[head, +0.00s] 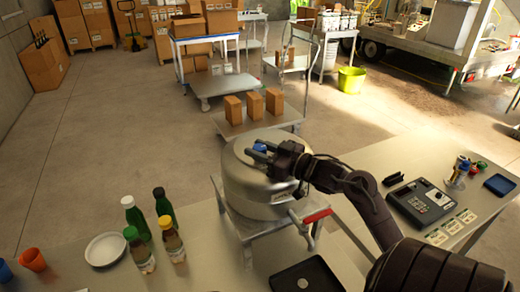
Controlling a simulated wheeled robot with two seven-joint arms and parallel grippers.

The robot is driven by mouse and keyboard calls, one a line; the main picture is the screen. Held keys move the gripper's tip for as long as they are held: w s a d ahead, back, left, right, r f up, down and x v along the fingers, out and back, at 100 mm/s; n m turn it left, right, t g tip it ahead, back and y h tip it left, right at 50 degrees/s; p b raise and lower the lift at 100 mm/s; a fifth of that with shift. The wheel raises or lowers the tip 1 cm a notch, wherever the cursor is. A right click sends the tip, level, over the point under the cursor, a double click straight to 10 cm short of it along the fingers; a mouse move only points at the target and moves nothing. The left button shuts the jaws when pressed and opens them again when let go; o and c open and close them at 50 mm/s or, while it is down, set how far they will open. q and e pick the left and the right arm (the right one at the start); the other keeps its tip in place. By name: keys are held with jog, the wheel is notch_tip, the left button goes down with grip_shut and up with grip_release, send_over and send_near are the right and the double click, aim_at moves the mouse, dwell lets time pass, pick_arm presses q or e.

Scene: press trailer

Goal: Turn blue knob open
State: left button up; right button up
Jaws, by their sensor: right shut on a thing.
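The blue knob (260,147) is on top of the round silver metal vessel (245,190), which stands on a metal frame in the middle. My right arm comes in from the lower right. My right gripper (258,151) is at the top of the vessel with its dark fingers shut on the blue knob. The fingers hide part of the knob, so its turn angle cannot be read. My left gripper is not in view.
A red-handled lever (317,216) sticks out at the vessel's front right. Bottles (135,217) and a white plate (106,249) stand on the left counter. A keypad device (422,203) lies on the right table. Boxes on a cart (240,124) stand behind the vessel.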

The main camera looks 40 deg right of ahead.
aim_at(265, 153)
jog(key=shift+r, duration=0.1)
jog(key=o, duration=0.9)
jog(key=shift+w, duration=0.1)
jog(key=shift+o, duration=0.2)
jog(key=shift+s+d+f+b, duration=0.15)
jog(key=shift+s+f+b, duration=0.15)
jog(key=shift+s, duration=0.25)
jog(key=b+v, duration=0.2)
jog(key=v, duration=0.3)
jog(key=shift+s, duration=0.25)
jog(key=shift+s+d+r+b, duration=0.2)
jog(key=shift+s+b, duration=0.15)
jog(key=shift+s, duration=0.25)
